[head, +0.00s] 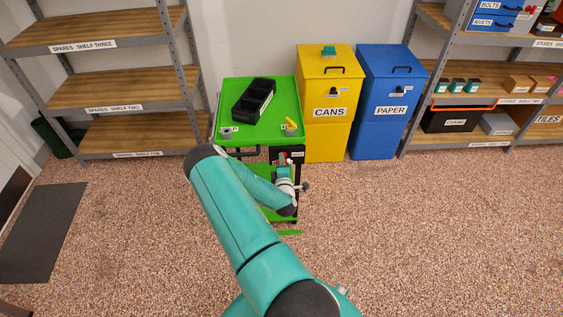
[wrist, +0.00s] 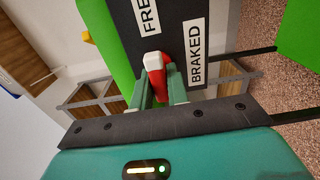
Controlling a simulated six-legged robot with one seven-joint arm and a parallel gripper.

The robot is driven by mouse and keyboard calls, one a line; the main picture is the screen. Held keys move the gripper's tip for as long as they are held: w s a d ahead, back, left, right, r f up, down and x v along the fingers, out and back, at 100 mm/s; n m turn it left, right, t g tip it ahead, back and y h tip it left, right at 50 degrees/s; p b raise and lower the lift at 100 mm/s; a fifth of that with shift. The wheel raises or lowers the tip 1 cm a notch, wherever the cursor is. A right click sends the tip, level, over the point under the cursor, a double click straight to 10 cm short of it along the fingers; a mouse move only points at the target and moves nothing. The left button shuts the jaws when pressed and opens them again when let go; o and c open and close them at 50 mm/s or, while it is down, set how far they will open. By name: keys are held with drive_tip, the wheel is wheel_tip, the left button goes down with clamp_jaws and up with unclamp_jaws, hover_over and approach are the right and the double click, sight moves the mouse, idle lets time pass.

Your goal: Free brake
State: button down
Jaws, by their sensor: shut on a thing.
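The brake lever is red with a pale end (wrist: 155,72) and sits against a dark panel (wrist: 180,20) on the green cart (head: 230,95). The panel carries a FREE label (wrist: 148,14) and a BRAKED label (wrist: 197,54). In the wrist view the lever lies just left of the BRAKED label and below the FREE label. My gripper (wrist: 160,82) is shut on the red lever, one finger on each side. In the head view my gripper (head: 284,160) is at the cart's front right, and my arm hides part of the cart's lower half.
On the cart top are a black tray (head: 254,98) and a yellow item (head: 290,124). A yellow CANS bin (head: 330,135) and a blue PAPER bin (head: 385,135) stand to the right. Wooden shelves (head: 130,130) stand to the left. The floor in front is open.

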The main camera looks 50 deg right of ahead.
drive_tip(key=shift+s, duration=0.1)
drive_tip(key=c, duration=1.4)
unclamp_jaws()
drive_tip(key=v, duration=1.3)
drive_tip(key=shift+s+a, duration=0.25)
drive_tip(key=shift+a, duration=0.05)
